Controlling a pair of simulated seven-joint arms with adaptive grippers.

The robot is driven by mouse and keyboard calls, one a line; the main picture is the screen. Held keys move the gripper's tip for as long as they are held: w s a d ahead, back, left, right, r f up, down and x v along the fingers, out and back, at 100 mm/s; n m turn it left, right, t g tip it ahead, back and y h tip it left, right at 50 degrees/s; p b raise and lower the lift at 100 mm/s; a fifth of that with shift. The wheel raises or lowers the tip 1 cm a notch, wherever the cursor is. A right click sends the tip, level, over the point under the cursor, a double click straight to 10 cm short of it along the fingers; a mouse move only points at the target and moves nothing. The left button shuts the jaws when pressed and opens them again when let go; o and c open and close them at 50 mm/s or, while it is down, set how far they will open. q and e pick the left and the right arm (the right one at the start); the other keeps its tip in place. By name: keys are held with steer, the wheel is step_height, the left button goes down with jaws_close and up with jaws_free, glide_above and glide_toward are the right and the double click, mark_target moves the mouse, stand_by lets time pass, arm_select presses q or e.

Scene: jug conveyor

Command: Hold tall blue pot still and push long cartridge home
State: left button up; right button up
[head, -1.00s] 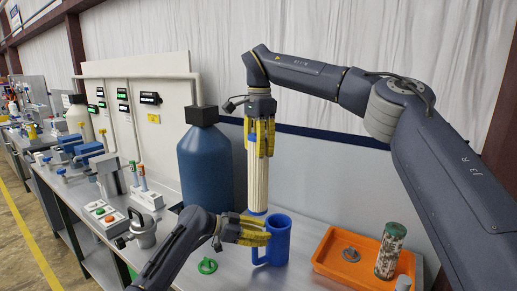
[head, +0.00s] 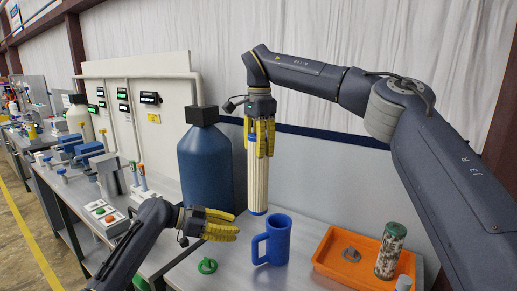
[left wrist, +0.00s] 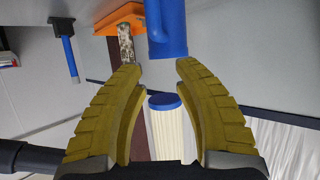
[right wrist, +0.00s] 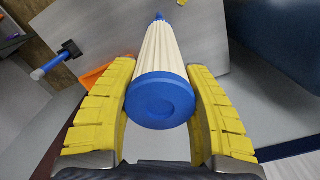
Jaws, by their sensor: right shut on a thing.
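The tall blue pot (head: 279,240) stands upright on the bench in the head view, its handle toward the left. It shows at the top of the left wrist view (left wrist: 166,28). The long cartridge (head: 257,187), white and pleated with blue ends, hangs upright above bench height and is not in the pot. My right gripper (head: 260,146) is shut around its upper part; the right wrist view shows the blue end cap (right wrist: 162,100) between the fingers. My left gripper (head: 236,226) is open and empty, left of the pot and apart from it.
An orange tray (head: 322,266) at the right holds a jar with a green lid (head: 390,250) and a grey part (head: 351,253). A green ring (head: 207,266) lies left of the pot. A large blue tank (head: 205,165) stands behind my left gripper.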

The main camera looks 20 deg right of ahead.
arm_select(q)
steer(key=shift+a+r, duration=0.15)
steer(key=shift+a, duration=0.15)
steer(key=shift+o, duration=1.8)
steer(key=shift+s+d+r+m+y, duration=0.25)
steer(key=shift+s+m+y, duration=0.1)
steer(key=shift+m, duration=0.35)
steer(key=s+a+f+m+t+y, duration=0.1)
steer(key=s+m+t+y, duration=0.3)
steer(key=m, duration=0.8)
steer(key=s+a+m+y, duration=0.1)
steer(key=s+m+y, duration=0.2)
steer(key=m+y, duration=0.55)
steer(key=shift+w+d+f+m+h, duration=0.4)
steer(key=shift+w+f, duration=0.3)
steer(key=shift+f, duration=1.1)
steer(key=shift+w+d+f+m+h, duration=0.45)
steer(key=shift+w+f, duration=0.2)
steer(key=shift+f, duration=1.15)
steer(key=shift+w+d+f+m+h, duration=0.3)
steer(key=shift+w+f+m, duration=0.3)
steer(key=shift+f, duration=1.2)
